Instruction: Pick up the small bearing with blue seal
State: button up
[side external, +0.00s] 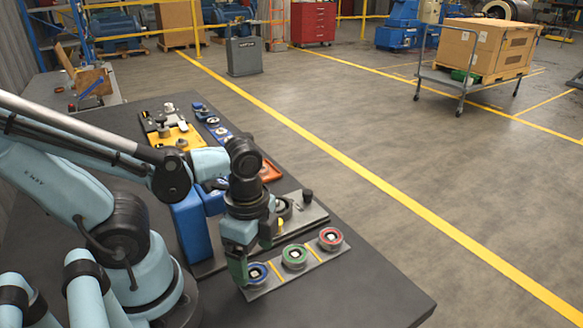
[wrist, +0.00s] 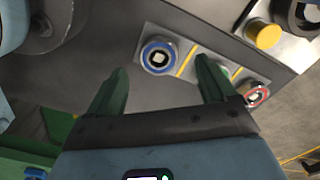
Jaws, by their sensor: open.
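The small bearing with the blue seal (wrist: 147,50) sits on a grey strip plate, at the left end of a row of bearings. In the side view the blue-sealed bearing (side external: 260,275) is at the near end of the row, right beside my gripper (side external: 244,266). In the wrist view my gripper (wrist: 161,68) is open and empty, its green fingers pointing toward the blue bearing, which appears between and just beyond the tips. I cannot tell the exact height gap. The green-sealed bearing (side external: 294,256) is mostly behind the right finger in the wrist view.
The red-sealed bearing (side external: 331,239) is at the far end of the plate (side external: 312,262). Yellow lines separate the places. Behind stands a grey fixture with a dark knob (side external: 307,196). The dark table is bare at the front right.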

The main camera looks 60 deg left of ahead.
aim_at(255, 274)
jog(key=shift+s+f, duration=0.1)
jog(key=shift+f, duration=1.65)
jog(key=shift+c, duration=0.3)
jog(key=c, duration=1.1)
jog(key=shift+r, duration=0.3)
jog(key=shift+c, duration=0.2)
